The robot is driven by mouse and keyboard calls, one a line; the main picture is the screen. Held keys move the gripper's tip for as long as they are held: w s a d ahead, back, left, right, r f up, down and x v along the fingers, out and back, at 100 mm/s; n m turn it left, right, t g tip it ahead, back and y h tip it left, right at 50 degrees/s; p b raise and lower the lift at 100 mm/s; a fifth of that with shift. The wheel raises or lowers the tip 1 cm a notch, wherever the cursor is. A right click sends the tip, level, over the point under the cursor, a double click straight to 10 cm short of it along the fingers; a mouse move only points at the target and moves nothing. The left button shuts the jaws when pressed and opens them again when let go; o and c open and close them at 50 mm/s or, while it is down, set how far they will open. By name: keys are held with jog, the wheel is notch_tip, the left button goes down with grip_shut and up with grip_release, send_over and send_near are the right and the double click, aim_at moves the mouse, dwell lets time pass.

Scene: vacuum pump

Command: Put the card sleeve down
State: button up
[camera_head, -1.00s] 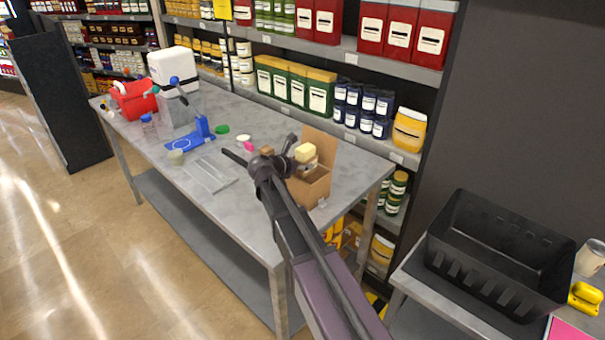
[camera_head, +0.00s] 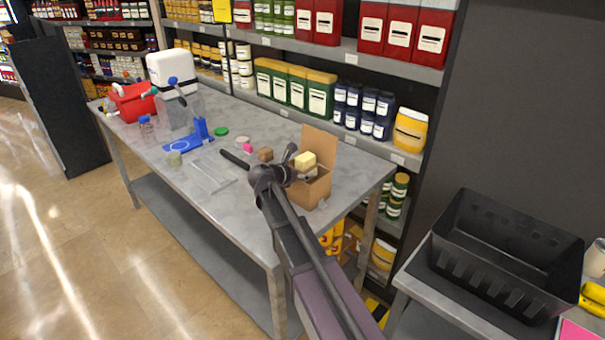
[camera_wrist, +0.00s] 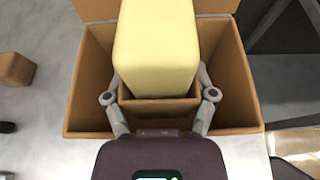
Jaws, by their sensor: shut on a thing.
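The card sleeve (camera_wrist: 160,110) is a small brown cardboard piece around the lower part of a pale yellow block (camera_wrist: 156,45). My gripper (camera_wrist: 160,92) is shut on the sleeve, one finger on each side. The sleeve and block are within the opening of a larger open cardboard box (camera_wrist: 85,85). In the head view the yellow block (camera_head: 305,159) shows above the rim of the box (camera_head: 314,190), and my gripper (camera_head: 292,172) reaches in from the left. The underside of the sleeve is hidden, so I cannot tell whether it touches the box floor.
The box stands near the right end of a grey table (camera_head: 235,215), its back flap upright. A small brown block (camera_head: 265,154) lies to its left. Further left are a clear tray (camera_head: 212,172), a blue stand (camera_head: 190,140) and a red bin (camera_head: 132,103). Stocked shelves run behind.

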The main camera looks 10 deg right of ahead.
jog(key=shift+s+f+b, duration=0.45)
jog(key=shift+f+b, duration=0.1)
jog(key=shift+b, duration=0.1)
jog(key=o, duration=1)
jog(key=shift+s, duration=0.1)
jog(key=shift+r, duration=0.1)
jog(key=shift+r+p, duration=0.3)
jog(key=shift+p, duration=0.3)
jog(key=shift+a+r, duration=0.15)
jog(key=shift+a, duration=0.1)
jog(key=shift+w+r+p+v, duration=0.15)
jog(key=shift+p+v, duration=1.05)
jog(key=shift+v, duration=1.55)
jog(key=shift+w+r+p+v, duration=0.15)
jog(key=shift+p+v, duration=1.05)
jog(key=shift+v, duration=1.5)
jog(key=shift+s+a+f, duration=0.1)
jog(key=shift+a, duration=0.1)
